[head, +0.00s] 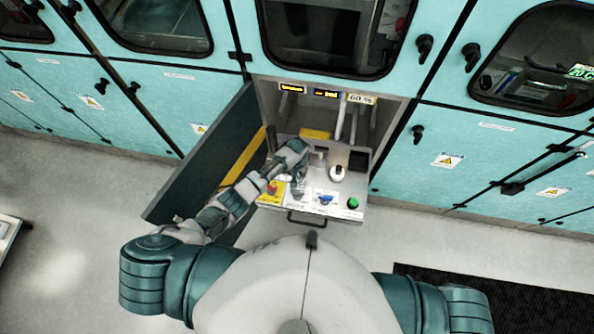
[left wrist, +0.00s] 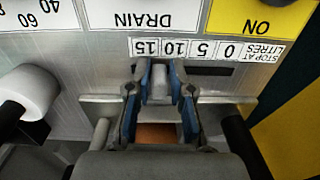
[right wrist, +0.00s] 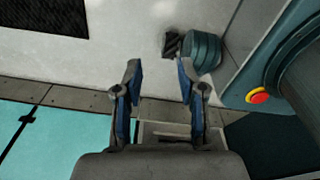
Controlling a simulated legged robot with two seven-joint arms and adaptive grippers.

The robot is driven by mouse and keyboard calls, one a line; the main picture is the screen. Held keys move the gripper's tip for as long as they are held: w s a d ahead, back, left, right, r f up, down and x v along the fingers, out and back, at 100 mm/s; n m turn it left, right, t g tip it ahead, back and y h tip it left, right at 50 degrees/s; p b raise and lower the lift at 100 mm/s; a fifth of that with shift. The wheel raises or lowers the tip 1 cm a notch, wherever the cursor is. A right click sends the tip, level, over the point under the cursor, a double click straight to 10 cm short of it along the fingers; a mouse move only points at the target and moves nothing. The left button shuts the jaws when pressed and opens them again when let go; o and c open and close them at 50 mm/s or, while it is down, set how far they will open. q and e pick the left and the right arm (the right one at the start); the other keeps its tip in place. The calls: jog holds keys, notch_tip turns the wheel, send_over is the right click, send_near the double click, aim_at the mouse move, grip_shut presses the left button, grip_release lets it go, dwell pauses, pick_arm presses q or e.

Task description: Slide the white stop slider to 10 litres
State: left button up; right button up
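The white stop slider (left wrist: 160,84) shows in the left wrist view between the fingertips of my left gripper (left wrist: 160,78). The fingers are drawn in and their blue pads appear to touch its sides. Its upside-down scale (left wrist: 205,48) reads 0, 5, 10, 15; the knob sits beside the 10 and 15 marks, the exact reading unclear. A dark slot shows to its right. In the head view my left gripper (head: 292,155) reaches over the control panel (head: 325,208) and hides the slider. My right gripper (right wrist: 158,80) is open and empty, away from the panel.
A white round knob (head: 337,173), a green button (head: 352,203), a blue switch (head: 325,199) and a red button (head: 272,188) share the panel. An open dark door (head: 195,170) stands left of it. A white knob (left wrist: 28,92) is near the left wrist.

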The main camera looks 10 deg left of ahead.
pick_arm(q)
jog(key=shift+o, duration=1)
jog(key=shift+w+a, duration=0.1)
jog(key=shift+a, duration=0.65)
jog(key=shift+w+a, duration=0.1)
jog(key=shift+a, duration=0.45)
jog(key=shift+a+r, duration=0.1)
notch_tip(320, 180, up, 11)
jog(key=shift+a+r, duration=0.2)
jog(key=shift+a, duration=0.2)
pick_arm(e)
jog(key=shift+w+a+r, duration=0.1)
jog(key=shift+a+r, duration=0.1)
jog(key=shift+a, duration=0.65)
jog(key=shift+a+r, duration=0.15)
jog(key=shift+a, duration=0.65)
